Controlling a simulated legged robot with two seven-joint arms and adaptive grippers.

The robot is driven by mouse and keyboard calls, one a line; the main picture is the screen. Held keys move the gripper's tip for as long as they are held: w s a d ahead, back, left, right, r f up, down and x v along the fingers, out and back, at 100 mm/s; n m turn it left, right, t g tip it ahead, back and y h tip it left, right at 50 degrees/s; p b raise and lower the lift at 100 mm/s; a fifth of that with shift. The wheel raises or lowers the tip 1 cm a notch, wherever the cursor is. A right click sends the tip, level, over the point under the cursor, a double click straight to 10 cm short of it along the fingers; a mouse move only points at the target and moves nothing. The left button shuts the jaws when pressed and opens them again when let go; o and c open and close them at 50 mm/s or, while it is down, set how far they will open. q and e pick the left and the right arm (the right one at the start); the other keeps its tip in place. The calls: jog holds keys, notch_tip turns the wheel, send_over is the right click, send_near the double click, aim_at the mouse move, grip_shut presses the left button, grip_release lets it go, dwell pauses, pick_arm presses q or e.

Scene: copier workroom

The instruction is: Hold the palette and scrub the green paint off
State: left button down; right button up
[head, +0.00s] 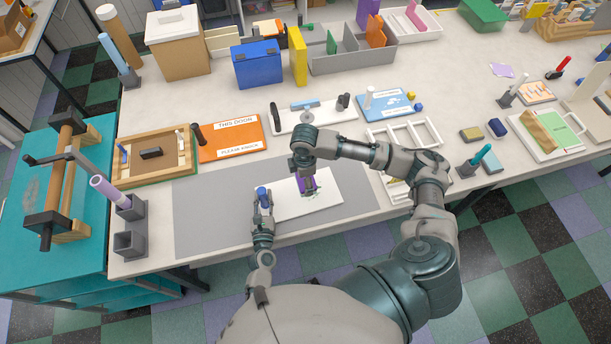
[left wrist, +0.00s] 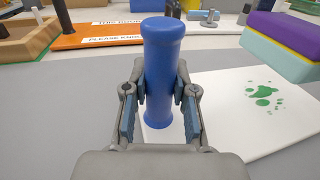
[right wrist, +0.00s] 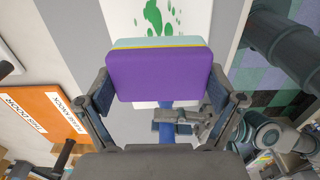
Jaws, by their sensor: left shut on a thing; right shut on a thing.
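The palette (head: 325,203) is a flat white board on the grey mat, with a blue upright handle (left wrist: 162,65) at its left end. My left gripper (head: 263,205) is shut around that handle. Green paint splotches (left wrist: 262,95) mark the board's white face; they also show in the right wrist view (right wrist: 155,16). My right gripper (head: 307,188) is shut on a purple sponge (right wrist: 158,75) with a thin yellow layer and a pale teal layer. In the left wrist view the sponge (left wrist: 285,45) appears held above the board, teal side down, apart from the paint.
The grey mat (head: 215,215) is bare left of the palette. An orange sign (head: 233,138) and a wooden frame tray (head: 150,170) lie behind it. A white rack (head: 405,135) stands behind my right arm. The table's front edge is close to the palette.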

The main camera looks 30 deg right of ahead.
aim_at(327, 186)
pick_arm(q)
jog(key=shift+s+f, duration=0.1)
jog(key=shift+f, duration=0.25)
pick_arm(e)
notch_tip(327, 186, down, 6)
jog(key=shift+r, duration=0.1)
jog(key=shift+d+f, duration=0.2)
jog(key=shift+c, duration=0.3)
jog(key=shift+s+d+f, duration=0.1)
jog(key=shift+d+f, duration=0.05)
jog(key=shift+d, duration=0.25)
jog(key=shift+s+d, duration=0.2)
jog(key=shift+d, duration=0.95)
jog(key=shift+s+d, duration=0.25)
jog(key=shift+d, duration=0.85)
jog(key=shift+s+d, duration=0.2)
jog(key=shift+d, duration=0.95)
pick_arm(q)
jog(key=shift+d, duration=0.1)
pick_arm(e)
jog(key=shift+w+a, duration=0.25)
jog(key=shift+a, duration=1.15)
jog(key=shift+w+a, duration=0.25)
jog(key=shift+a, duration=1.1)
jog(key=shift+w+a, duration=0.25)
jog(key=shift+a, duration=1.15)
jog(key=shift+d+r, duration=0.15)
jog(key=shift+r, duration=4)
